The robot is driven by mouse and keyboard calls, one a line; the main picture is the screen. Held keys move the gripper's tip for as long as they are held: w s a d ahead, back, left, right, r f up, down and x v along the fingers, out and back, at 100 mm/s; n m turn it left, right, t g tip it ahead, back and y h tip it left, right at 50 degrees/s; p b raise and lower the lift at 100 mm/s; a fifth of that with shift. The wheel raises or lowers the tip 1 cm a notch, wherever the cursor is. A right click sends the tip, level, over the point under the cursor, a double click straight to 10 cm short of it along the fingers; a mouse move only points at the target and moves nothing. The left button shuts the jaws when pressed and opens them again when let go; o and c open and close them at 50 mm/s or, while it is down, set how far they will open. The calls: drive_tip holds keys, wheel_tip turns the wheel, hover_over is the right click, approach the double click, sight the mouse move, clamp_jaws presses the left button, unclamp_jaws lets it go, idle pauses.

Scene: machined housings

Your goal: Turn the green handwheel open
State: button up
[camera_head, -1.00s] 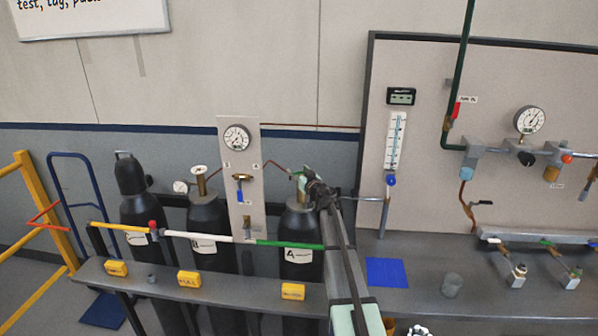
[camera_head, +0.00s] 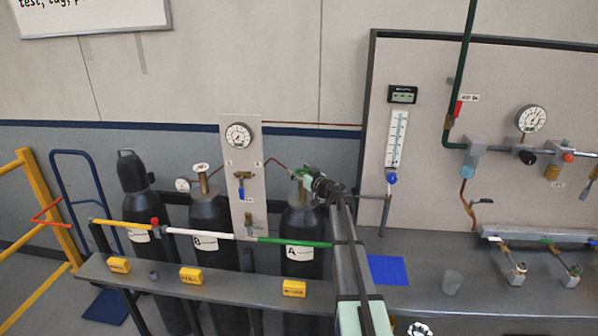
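The green handwheel (camera_head: 302,173) sits on top of the black gas cylinder marked A (camera_head: 301,222), the rightmost of three cylinders. My gripper (camera_head: 316,182) is at the right side of the handwheel, very close to it. My arm comes up from the bottom of the picture. The fingertips are small and partly overlap the valve, so I cannot tell whether they touch the wheel or how far apart they are.
Cylinder B (camera_head: 207,222) and a capped cylinder (camera_head: 140,215) stand to the left. A gauge panel (camera_head: 242,205) rises between B and A. A coloured rail (camera_head: 200,236) crosses in front of the cylinders. A blue mat (camera_head: 387,270) and clear cup (camera_head: 452,283) are on the bench.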

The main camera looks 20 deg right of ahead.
idle(0.3)
drive_tip(key=v, duration=1.2)
